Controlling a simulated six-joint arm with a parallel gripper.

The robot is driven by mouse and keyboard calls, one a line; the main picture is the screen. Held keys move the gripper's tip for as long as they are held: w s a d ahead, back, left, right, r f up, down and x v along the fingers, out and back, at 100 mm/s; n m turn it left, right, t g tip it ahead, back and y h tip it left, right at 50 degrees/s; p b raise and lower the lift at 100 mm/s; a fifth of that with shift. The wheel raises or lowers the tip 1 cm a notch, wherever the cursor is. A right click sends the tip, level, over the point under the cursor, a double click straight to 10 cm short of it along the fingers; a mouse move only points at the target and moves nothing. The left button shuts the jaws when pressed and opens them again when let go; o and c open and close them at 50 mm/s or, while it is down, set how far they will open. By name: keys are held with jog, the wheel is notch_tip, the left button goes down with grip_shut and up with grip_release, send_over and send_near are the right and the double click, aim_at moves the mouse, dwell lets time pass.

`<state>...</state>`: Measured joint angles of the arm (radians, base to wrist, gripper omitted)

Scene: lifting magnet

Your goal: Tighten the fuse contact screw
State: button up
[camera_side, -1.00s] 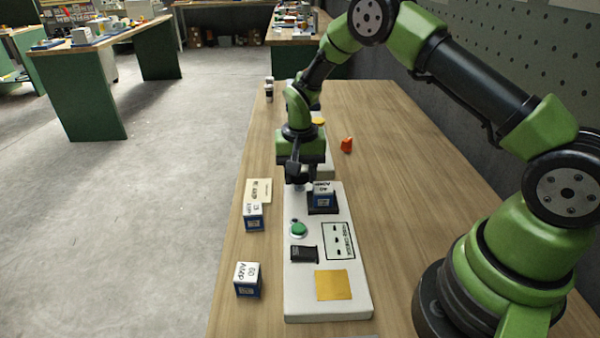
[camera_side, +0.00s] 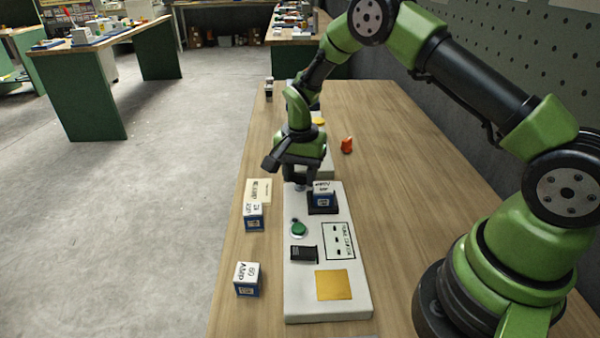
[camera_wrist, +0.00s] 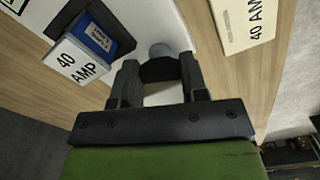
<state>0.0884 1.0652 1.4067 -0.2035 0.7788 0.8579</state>
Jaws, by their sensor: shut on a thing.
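The contact screw, a dark knob (camera_wrist: 160,69) with a round grey part beside it, sits on the white panel (camera_side: 303,305). My gripper (camera_wrist: 158,78) points down over the far left part of the panel, with its fingers on either side of the dark knob and shut on it. In the side view my gripper (camera_side: 300,181) hides most of the screw. The blue fuse block with a white "40 AMP" face (camera_wrist: 82,61) sits in a dark holder beside the screw. It also shows in the side view (camera_side: 323,195).
The panel bears a green button (camera_side: 299,229), a black switch (camera_side: 303,254), a labelled frame (camera_side: 338,241) and a yellow square (camera_side: 334,285). Two loose fuse blocks, (camera_side: 253,217) and (camera_side: 247,280), and a "40 AMP" card (camera_wrist: 243,20) lie left of it. An orange object (camera_side: 347,145) stands behind.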

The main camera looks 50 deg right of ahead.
aim_at(300, 174)
jog(key=o, duration=0.9)
notch_tip(300, 174, up, 10)
